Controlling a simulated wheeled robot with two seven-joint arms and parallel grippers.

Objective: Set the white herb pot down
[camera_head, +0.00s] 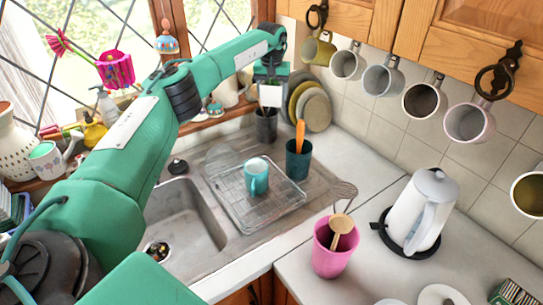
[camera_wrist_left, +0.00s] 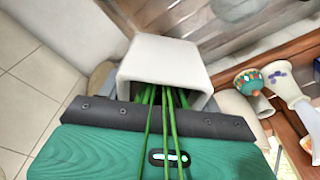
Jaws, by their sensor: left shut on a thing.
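The white herb pot (camera_head: 271,95) shows in the head view as a small pale block at the end of my left arm, in the back corner of the counter. My left gripper (camera_head: 270,79) is shut on it. In the wrist view the white pot (camera_wrist_left: 165,58) fills the upper middle, with several green stems in front of it. The gripper (camera_wrist_left: 160,118) shows below it as a dark bar and teal body. In the head view the pot appears above a dark grey cup (camera_head: 266,126). I cannot tell whether its base touches anything. My right gripper is not in view.
Stacked plates (camera_head: 314,109) stand right of the pot against the tiles. A teal cup with an orange handle (camera_head: 298,161), a wire rack (camera_head: 233,200) with a mug (camera_head: 256,178) and the sink (camera_head: 184,225) lie nearer. Mugs hang above right. The counter (camera_head: 352,163) has bare room.

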